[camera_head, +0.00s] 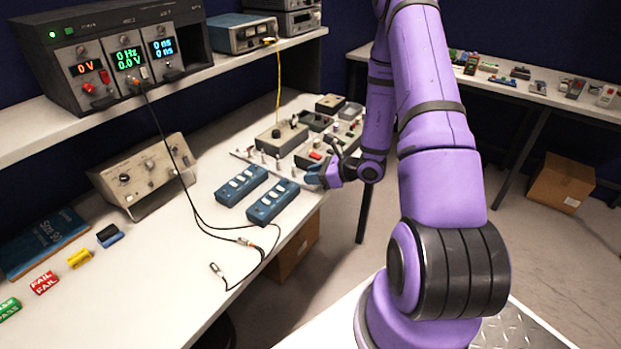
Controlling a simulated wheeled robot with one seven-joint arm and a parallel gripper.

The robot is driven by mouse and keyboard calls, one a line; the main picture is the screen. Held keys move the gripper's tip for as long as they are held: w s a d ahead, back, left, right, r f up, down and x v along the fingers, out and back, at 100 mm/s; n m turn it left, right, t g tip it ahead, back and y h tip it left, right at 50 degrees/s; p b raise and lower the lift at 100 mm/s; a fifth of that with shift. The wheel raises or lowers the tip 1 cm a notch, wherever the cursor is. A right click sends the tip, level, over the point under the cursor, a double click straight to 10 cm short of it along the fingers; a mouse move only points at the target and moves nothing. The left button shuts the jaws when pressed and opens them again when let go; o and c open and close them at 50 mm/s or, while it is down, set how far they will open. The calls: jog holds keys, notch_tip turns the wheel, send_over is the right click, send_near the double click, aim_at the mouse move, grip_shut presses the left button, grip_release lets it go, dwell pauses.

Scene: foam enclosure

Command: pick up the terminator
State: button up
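My gripper (328,170) is over the right edge of the bench, by the right end of a thin rail (240,155) that carries several small metallic pieces (277,163). The terminator cannot be told for certain; it may be one of these small pieces. The gripper's fingers are small and dark here, so I cannot tell whether they are open or hold anything. Two blue boxes with white buttons, one (241,186) on the left and one (273,201) on the right, lie just left of the gripper. My purple arm reaches down to it from the right.
Several grey control boxes (281,138) crowd the bench behind the gripper. A beige meter (146,176) stands further left. Black cables (205,222) with a probe end (216,269) cross the front. A shelf (232,64) overhangs the back. A cardboard box (561,184) stands on the floor at right.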

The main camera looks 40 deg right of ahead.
jog(key=shift+w+a+f, duration=0.15)
jog(key=shift+w+a, duration=0.05)
jog(key=shift+w, duration=0.1)
grip_shut()
